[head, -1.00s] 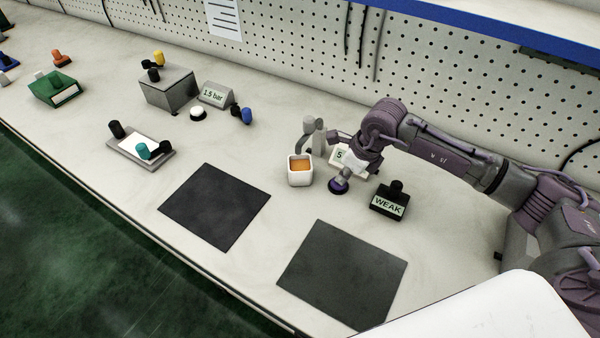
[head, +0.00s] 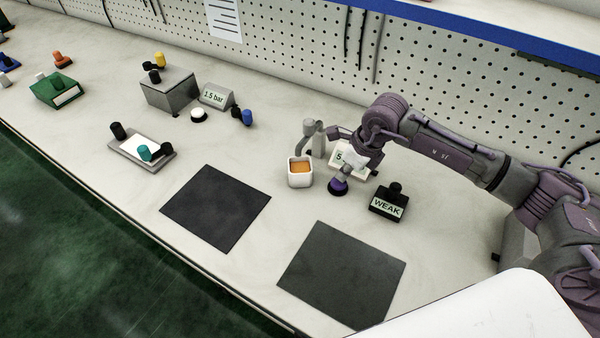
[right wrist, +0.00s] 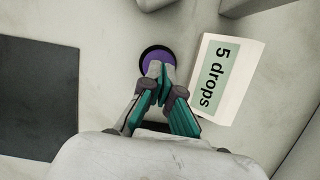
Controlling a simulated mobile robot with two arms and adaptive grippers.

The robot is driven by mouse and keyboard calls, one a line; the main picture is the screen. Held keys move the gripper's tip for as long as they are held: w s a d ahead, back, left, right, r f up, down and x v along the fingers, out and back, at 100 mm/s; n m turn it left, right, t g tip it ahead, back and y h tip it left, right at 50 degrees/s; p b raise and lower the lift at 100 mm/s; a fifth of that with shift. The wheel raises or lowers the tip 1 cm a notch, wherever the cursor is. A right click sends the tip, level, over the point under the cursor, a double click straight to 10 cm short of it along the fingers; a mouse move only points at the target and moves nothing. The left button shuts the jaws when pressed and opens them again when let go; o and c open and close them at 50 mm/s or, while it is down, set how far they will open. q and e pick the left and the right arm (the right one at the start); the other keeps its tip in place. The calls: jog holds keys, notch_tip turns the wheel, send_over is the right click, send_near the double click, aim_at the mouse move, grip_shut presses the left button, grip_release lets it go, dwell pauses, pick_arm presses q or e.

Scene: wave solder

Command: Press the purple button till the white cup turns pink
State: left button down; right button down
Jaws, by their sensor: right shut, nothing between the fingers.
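The purple button (head: 338,187) sits on the bench in a dark round base, just right of the white cup. It also shows in the right wrist view (right wrist: 158,58). The white cup (head: 300,179) is square and upright under a grey spout, with orange liquid inside; its outside is white. My right gripper (head: 343,181) is shut and empty, fingers pointing down, its tips at the purple button. In the right wrist view the fingertips (right wrist: 156,72) overlap the button's lower part; I cannot tell whether they press it. My left gripper is not in view.
A "5 drops" sign (right wrist: 227,79) stands close beside my right gripper. A black "WEAK" box (head: 388,203) is to the right of the button. Two dark mats (head: 215,207) (head: 342,272) lie in front. A grey box (head: 168,90) and white button (head: 198,115) stand further left.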

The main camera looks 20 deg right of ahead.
jog(key=shift+f, duration=0.1)
jog(key=shift+f+b, duration=0.95)
jog(key=shift+r, duration=0.1)
jog(key=shift+r+p, duration=0.65)
jog(key=shift+r, duration=0.45)
jog(key=shift+r+p, duration=1.45)
jog(key=shift+r, duration=1)
